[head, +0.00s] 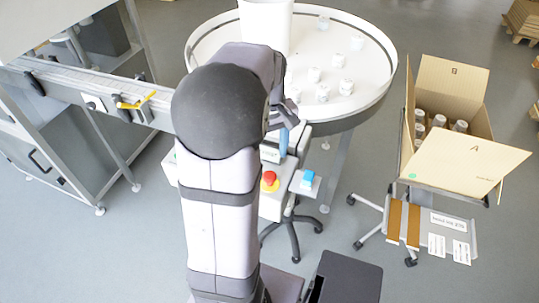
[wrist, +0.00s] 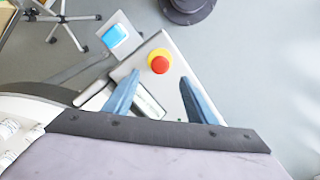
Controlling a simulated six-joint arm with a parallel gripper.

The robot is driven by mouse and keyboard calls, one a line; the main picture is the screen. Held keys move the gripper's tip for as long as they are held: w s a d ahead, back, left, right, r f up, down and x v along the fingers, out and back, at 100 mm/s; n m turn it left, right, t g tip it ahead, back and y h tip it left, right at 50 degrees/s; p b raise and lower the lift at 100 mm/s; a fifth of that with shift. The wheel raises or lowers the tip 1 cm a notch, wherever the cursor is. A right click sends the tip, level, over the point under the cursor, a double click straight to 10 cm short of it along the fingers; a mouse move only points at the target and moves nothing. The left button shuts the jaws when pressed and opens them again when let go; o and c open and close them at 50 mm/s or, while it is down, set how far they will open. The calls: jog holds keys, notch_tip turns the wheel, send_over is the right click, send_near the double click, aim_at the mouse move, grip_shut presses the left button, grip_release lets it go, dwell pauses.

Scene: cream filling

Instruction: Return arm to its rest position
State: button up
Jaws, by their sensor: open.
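My arm stands upright in the middle of the head view, its dark rounded joint hiding part of the scene behind it. My gripper (head: 284,141) shows there only as a blue finger beside the arm, pointing down near a control box. In the wrist view my gripper (wrist: 158,77) has its two blue fingers wide apart with nothing between them. A red stop button (wrist: 159,63) on a yellow ring lies beyond the fingertips in that view. The same red button (head: 269,178) shows below the finger in the head view.
A round white table (head: 378,88) with several small white-capped jars stands behind my arm. An open cardboard box (head: 452,90) with jars inside stands on a wheeled stand at right. A conveyor (head: 62,82) runs at left. A blue button (head: 308,176) sits near the red one.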

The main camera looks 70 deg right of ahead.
dwell(0.4)
jog(key=shift+w+d+m+h, duration=0.1)
jog(key=shift+d+m+h, duration=0.2)
jog(key=shift+d+m, duration=0.45)
jog(key=shift+f+m, duration=0.25)
jog(key=shift+m, duration=0.4)
jog(key=a+f+m, duration=0.1)
jog(key=a+f, duration=0.1)
jog(key=f, duration=0.1)
jog(key=a+f+m, duration=0.1)
jog(key=a, duration=0.1)
jog(key=shift+s+a+f+m, duration=0.1)
jog(key=shift+s+f+m, duration=0.15)
jog(key=shift+s+m, duration=0.1)
jog(key=w+a+f+n, duration=0.1)
jog(key=w+a+n, duration=0.4)
jog(key=a, duration=0.6)
jog(key=w+a+n, duration=0.5)
jog(key=a, duration=0.7)
jog(key=w+a+f+n, duration=0.1)
jog(key=w+a+n, duration=0.4)
jog(key=a, duration=0.6)
notch_tip(320, 180, down, 42)
jog(key=b, duration=4.2)
